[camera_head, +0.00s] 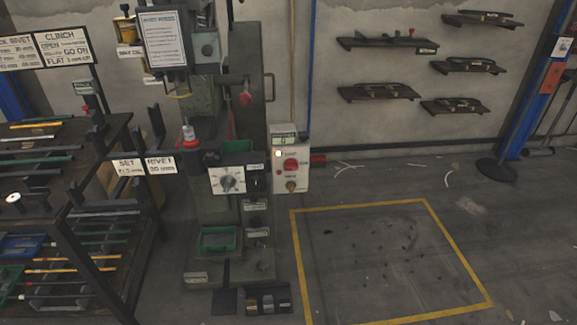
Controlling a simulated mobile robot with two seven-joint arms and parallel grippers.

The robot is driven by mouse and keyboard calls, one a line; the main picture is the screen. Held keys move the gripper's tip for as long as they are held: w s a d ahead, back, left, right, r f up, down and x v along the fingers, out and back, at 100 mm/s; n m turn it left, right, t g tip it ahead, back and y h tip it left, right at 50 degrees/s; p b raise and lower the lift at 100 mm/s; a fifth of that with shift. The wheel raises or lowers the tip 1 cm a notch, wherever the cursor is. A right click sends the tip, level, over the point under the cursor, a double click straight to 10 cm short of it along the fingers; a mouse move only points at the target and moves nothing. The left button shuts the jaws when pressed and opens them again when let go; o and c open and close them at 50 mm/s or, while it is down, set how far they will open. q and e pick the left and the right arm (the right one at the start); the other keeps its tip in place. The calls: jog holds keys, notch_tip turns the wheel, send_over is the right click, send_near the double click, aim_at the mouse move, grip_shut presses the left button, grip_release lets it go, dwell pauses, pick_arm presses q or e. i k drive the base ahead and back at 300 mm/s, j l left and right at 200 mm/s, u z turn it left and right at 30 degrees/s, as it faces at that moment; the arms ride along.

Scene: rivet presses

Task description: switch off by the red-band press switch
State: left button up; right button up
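A tall dark green-grey rivet press (205,110) stands left of the middle. A pale switch box (305,180) is on its right side, with a red rotary switch (291,164) at its middle. A brownish knob (291,186) sits below the red switch. The small print on the box is too small to read. A red ring (189,144) shows around the press tooling. Neither of my grippers is in view.
A dark bench (85,160) with rods and trays stands at the left. A yellow-bordered floor area (400,262) lies right of the press, scattered with small dark bits. Several wall shelves (387,42) hang at the upper right. A blue post (528,112) on a round base stands at the far right.

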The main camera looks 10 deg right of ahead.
aim_at(290, 164)
jog(key=i+j, duration=0.25)
jog(key=i, duration=0.2)
jog(key=i+j, duration=0.25)
jog(key=i, duration=0.2)
jog(key=z, duration=0.05)
